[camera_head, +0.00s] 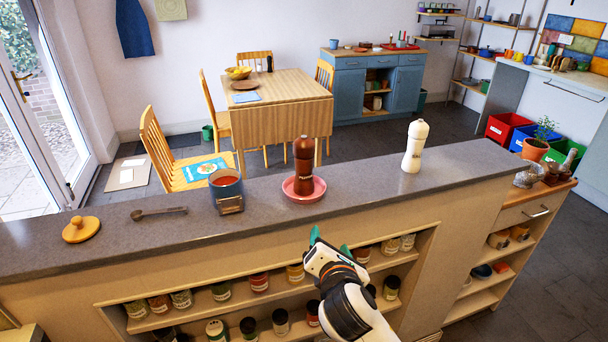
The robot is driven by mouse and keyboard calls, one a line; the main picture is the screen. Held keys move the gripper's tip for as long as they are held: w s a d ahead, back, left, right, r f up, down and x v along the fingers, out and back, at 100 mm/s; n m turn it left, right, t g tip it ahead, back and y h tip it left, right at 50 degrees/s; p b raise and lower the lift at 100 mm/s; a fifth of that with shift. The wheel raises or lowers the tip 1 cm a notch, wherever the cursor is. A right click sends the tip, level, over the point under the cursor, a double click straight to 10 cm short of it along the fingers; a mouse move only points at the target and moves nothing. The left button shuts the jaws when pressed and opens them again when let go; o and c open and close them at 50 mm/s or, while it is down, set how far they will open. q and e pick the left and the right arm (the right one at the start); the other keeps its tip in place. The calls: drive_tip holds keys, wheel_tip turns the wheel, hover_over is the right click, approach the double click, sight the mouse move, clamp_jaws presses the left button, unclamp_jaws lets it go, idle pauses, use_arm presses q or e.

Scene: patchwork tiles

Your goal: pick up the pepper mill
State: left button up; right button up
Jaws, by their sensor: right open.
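A dark brown mill (304,165), which looks like the pepper mill, stands upright in a pink dish (287,190) on the grey counter top. A white mill (415,146) stands upright farther right on the same counter. My right gripper (330,242) is open and empty, with its green fingertips apart. In the picture it is below and slightly right of the brown mill, at the front of the counter, not touching the mill. My left gripper is out of view.
On the counter (360,180) to the left are a mug of red liquid (226,188), a spoon (160,212) and a yellow lid (81,229). Shelves of jars (259,283) are under the counter front. The counter between the two mills is clear.

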sight(305, 174)
drive_tip(key=w+a+r+n+t, duration=0.1)
drive_tip(key=w+r+n, duration=0.1)
drive_tip(key=w, duration=0.1)
drive_tip(key=w+a+r+n+y+p, duration=0.1)
drive_tip(key=w+a+r+n, duration=0.1)
drive_tip(key=w+n, duration=0.1)
drive_tip(key=w+a+r+n+t, duration=0.1)
drive_tip(key=w+a+r+n, duration=0.1)
drive_tip(key=w+r+n, duration=0.1)
drive_tip(key=shift+w+a+t, duration=0.25)
drive_tip(key=shift+w+t, duration=0.05)
drive_tip(key=shift+w, duration=0.25)
drive_tip(key=shift+w+r+p, duration=0.2)
drive_tip(key=shift+w+p, duration=0.2)
drive_tip(key=shift+w, duration=0.1)
drive_tip(key=w, duration=0.2)
drive_tip(key=w+p, duration=0.1)
drive_tip(key=shift+w+d+r, duration=0.15)
drive_tip(key=shift+w+r, duration=0.1)
drive_tip(key=shift+w, duration=0.05)
drive_tip(key=shift+w+f, duration=0.1)
drive_tip(key=shift+w, duration=0.4)
drive_tip(key=c, duration=1.1)
drive_tip(key=shift+c, duration=0.3)
